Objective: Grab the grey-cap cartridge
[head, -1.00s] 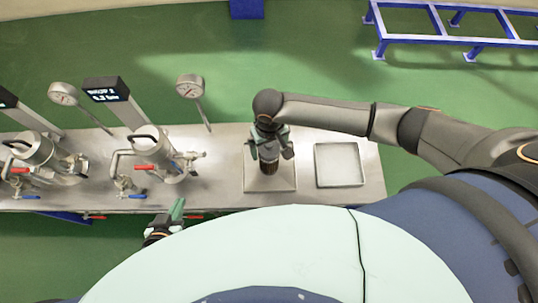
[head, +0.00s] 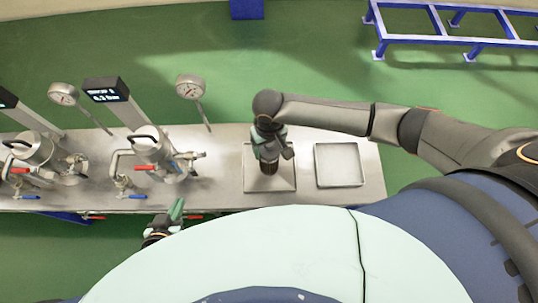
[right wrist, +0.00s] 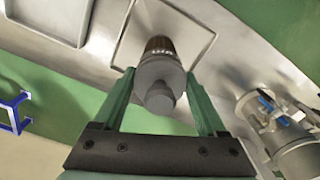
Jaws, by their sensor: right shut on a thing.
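The grey-cap cartridge (right wrist: 158,78) has a round grey cap with a smaller knob and a dark ribbed body. In the head view its dark lower part (head: 269,168) shows over a square plate (head: 285,186). My right gripper (head: 268,150) comes down from above and is shut on the cartridge. In the right wrist view the green fingers of this gripper (right wrist: 159,75) lie on both sides of it. I cannot tell whether its base touches the plate. My left gripper (head: 174,213) is near the bench's front edge, away from the cartridge; its opening is unclear.
An empty shallow tray (head: 339,183) lies right of the plate on the steel bench (head: 220,142). To the left stand two metal vessels (head: 152,147) (head: 33,150) with valves, gauges (head: 190,87) and displays (head: 103,89). A blue frame (head: 450,38) stands on the floor behind.

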